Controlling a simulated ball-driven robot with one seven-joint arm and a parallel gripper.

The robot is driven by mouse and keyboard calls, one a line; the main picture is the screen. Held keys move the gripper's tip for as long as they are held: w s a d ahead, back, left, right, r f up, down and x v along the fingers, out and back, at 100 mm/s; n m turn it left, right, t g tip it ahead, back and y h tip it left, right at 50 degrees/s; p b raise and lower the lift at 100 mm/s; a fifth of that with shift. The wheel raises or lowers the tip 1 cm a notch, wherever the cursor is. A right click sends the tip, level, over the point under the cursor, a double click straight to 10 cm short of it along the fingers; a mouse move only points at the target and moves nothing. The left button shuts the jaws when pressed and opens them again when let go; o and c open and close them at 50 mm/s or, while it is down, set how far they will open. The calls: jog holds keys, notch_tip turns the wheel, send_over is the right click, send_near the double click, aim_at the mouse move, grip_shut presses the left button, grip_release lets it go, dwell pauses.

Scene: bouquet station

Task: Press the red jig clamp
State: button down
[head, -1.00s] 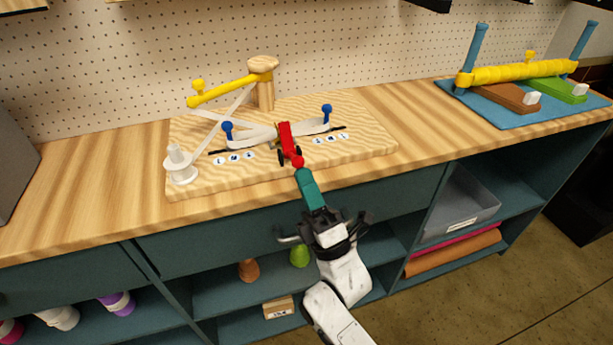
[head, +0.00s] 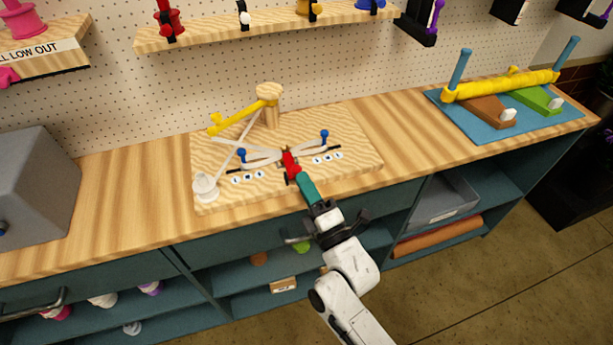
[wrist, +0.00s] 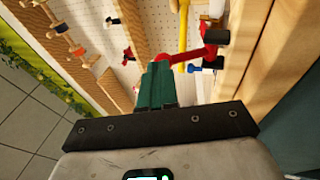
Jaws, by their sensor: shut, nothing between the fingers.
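The red jig clamp (head: 289,163) is a red lever at the middle of a wooden jig board (head: 358,155) on the bench. In the wrist view the red clamp (wrist: 186,55) appears just beyond my fingertips, with black parts beside it. My gripper (head: 299,177) has teal fingers, shut and empty, with the tips at the near end of the clamp. I cannot tell whether they touch it. My shut fingers also show in the wrist view (wrist: 158,68). Pale strips run beside the clamp, with a blue knob (head: 242,154) at left and another (head: 324,134) at right.
A yellow arm (head: 237,116) extends from a wooden post (head: 269,95) behind the clamp. A white spool-like post (head: 205,186) stands at the board's left. A grey box (head: 38,195) is at the far left. A blue mat (head: 480,129) with a yellow roll lies right.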

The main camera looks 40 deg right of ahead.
jog(key=shift+w+d+r+p, duration=0.25)
jog(key=shift+w+r+p, duration=0.5)
jog(key=shift+r, duration=0.2)
jog(key=shift+w+r, duration=0.15)
jog(key=shift+r, duration=0.15)
jog(key=shift+d, duration=0.1)
